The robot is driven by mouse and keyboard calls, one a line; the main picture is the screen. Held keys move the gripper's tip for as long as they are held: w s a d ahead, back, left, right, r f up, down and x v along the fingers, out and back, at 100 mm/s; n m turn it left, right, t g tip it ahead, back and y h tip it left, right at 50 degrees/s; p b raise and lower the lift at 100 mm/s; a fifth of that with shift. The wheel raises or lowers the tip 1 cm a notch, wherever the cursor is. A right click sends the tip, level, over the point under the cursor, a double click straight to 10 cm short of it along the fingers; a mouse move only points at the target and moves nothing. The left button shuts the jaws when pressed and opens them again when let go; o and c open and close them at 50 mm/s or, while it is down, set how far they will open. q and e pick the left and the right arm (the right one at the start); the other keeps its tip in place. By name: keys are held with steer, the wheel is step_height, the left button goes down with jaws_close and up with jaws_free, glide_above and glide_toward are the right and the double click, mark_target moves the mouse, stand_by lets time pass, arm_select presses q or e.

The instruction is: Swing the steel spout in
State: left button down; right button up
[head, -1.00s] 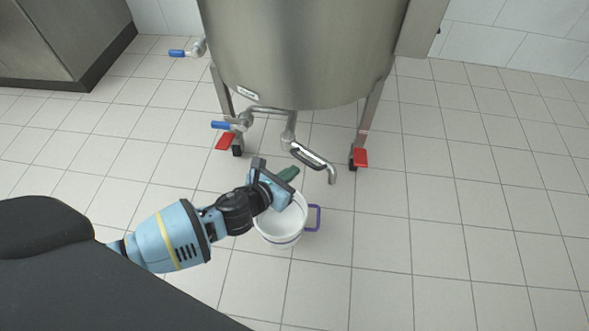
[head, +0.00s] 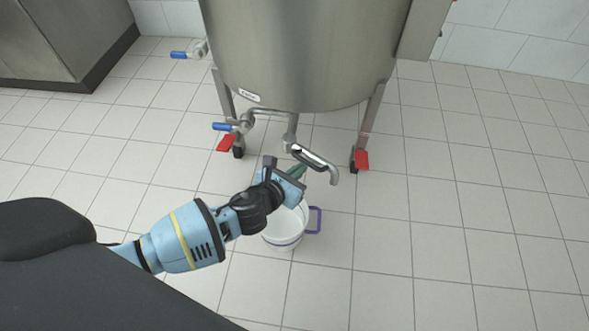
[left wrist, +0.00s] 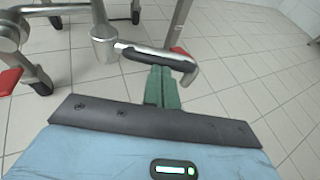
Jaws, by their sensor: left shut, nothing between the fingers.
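The steel spout (head: 316,162) sticks out to the right from the pipe under the tank, with its end bent down. It has a dark grip sleeve along its arm. In the left wrist view the spout (left wrist: 187,62) crosses above my fingertips. My left gripper (head: 298,171) is shut and empty, its green fingers just below and in front of the spout. In the left wrist view the green fingers (left wrist: 161,86) reach the sleeve's lower edge; I cannot tell whether they touch it. My right gripper is not in view.
A white bucket (head: 284,236) with a purple handle (head: 315,220) stands on the floor below my left gripper. The steel tank (head: 305,50) stands on legs with red-pedal castors. Blue-handled valves (head: 224,127) are at left. Floor to the right is clear.

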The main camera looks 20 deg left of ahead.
mark_target(311, 166)
arm_select(q)
steer(key=w+d+n+y, duration=0.2)
steer(key=n+y, duration=0.1)
steer(key=shift+w+d, duration=0.1)
steer(key=shift+d, duration=0.1)
steer(key=w+n+y, duration=0.1)
steer(key=y, duration=0.1)
steer(key=w+d+n+y, duration=0.1)
steer(key=shift+w+d+n+y, duration=0.15)
steer(key=shift+w+n+y, duration=0.05)
steer(key=shift+n+y, duration=0.2)
stand_by(0.5)
